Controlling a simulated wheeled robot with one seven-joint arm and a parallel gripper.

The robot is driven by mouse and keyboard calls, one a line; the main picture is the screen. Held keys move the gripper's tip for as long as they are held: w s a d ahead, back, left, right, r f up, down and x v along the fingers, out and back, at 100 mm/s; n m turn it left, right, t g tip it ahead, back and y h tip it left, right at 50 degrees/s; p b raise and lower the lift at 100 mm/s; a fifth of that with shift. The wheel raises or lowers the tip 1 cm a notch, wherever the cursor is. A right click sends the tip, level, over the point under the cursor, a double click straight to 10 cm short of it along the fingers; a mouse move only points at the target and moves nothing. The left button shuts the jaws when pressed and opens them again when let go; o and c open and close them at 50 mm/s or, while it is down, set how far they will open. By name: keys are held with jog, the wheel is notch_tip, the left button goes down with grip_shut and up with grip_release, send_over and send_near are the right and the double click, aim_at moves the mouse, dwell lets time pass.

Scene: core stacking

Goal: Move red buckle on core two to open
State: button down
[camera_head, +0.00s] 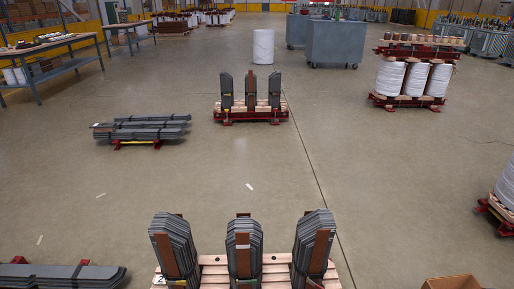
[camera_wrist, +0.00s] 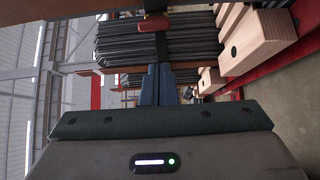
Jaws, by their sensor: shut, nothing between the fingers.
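A red buckle (camera_wrist: 152,23) sits on a dark strap around a stack of dark core sheets (camera_wrist: 185,44) in the wrist view. My gripper (camera_wrist: 158,74) has its two bluish fingers together with nothing held, pointing at the strap. The fingertips look a little apart from the buckle in the picture; the depth between them is hard to tell. In the head view a three-limbed core (camera_head: 245,247) stands nearest, partly cut off by the lower edge, with a small label at its lower left. No arm or gripper shows there, and the buckle cannot be made out.
Wooden beams (camera_wrist: 262,40) run beside the core sheets in the wrist view. In the head view another three-limbed core (camera_head: 251,94) stands further off, with stacked sheets (camera_head: 141,128) to its left and white coils (camera_head: 412,78) at the right.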

jog(key=shift+a, duration=0.25)
jog(key=shift+w+a, duration=0.2)
jog(key=shift+a, duration=0.55)
jog(key=c, duration=1.6)
grip_release()
jog(key=shift+c, duration=0.2)
jog(key=p+v, duration=0.2)
jog(key=v, duration=1.2)
jog(key=shift+p, duration=0.3)
jog(key=shift+w, duration=0.1)
